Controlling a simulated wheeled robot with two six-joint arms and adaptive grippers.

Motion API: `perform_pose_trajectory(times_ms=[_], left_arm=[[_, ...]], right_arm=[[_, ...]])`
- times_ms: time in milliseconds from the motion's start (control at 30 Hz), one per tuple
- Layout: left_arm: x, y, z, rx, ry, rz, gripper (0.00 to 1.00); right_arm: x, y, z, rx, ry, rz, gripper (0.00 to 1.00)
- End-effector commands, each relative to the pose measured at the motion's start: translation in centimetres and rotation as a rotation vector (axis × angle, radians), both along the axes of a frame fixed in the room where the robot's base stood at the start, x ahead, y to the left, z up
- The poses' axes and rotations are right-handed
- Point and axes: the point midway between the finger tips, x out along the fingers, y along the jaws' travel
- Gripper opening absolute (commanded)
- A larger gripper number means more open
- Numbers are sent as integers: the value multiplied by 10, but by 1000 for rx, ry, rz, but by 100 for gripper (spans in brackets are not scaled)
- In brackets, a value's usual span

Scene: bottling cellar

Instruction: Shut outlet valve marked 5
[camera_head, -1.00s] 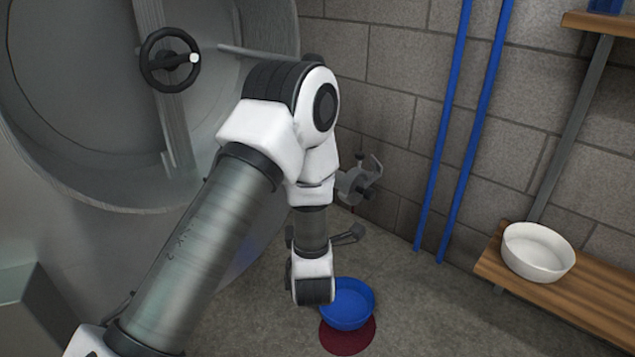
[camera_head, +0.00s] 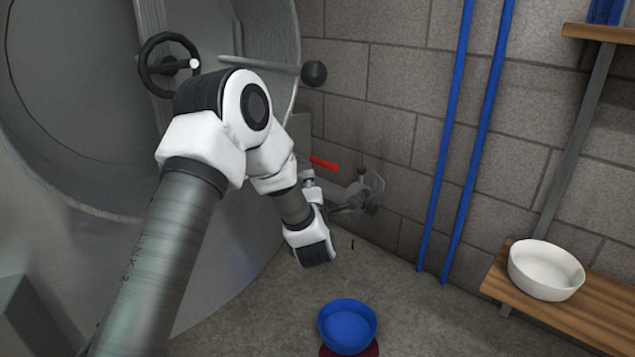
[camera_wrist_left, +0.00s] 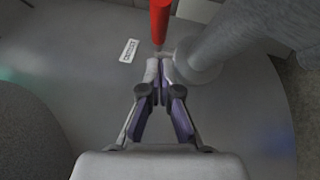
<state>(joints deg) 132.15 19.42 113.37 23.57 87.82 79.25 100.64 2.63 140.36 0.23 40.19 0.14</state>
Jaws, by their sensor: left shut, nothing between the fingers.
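A red valve lever (camera_head: 323,163) sticks out beside the lower side of the big steel tank, above a grey metal outlet fitting (camera_head: 352,197). In the left wrist view the red lever (camera_wrist_left: 160,20) lies just beyond the tips of my left gripper (camera_wrist_left: 160,66). The fingers are shut and empty, close beside a grey pipe (camera_wrist_left: 205,55). I cannot tell if they touch the lever. A small white label (camera_wrist_left: 129,50) is on the tank left of the lever; its writing is too small to read. In the head view my arm hides most of the left gripper. My right gripper is not seen.
A blue bowl (camera_head: 347,325) stands on the floor over a dark red patch (camera_head: 365,350). A black handwheel (camera_head: 168,64) and a rod with a black knob (camera_head: 314,74) are on the tank. Blue pipes and a wooden shelf with a white bowl (camera_head: 545,269) stand right.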

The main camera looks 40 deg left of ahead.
Motion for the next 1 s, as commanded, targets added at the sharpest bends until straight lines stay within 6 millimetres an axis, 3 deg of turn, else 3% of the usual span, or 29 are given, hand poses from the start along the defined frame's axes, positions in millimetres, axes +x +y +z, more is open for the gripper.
perform_pose_trajectory(times_ms=[33, 200, 1000], left_arm=[[9, -3, -2, 4, -4, -3, 0], [25, -4, 3, 2, 0, -3, 0], [42, -9, 5, 1, 1, -2, 0]], right_arm=[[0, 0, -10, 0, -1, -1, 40], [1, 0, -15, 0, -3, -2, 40], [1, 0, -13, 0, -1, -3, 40]])
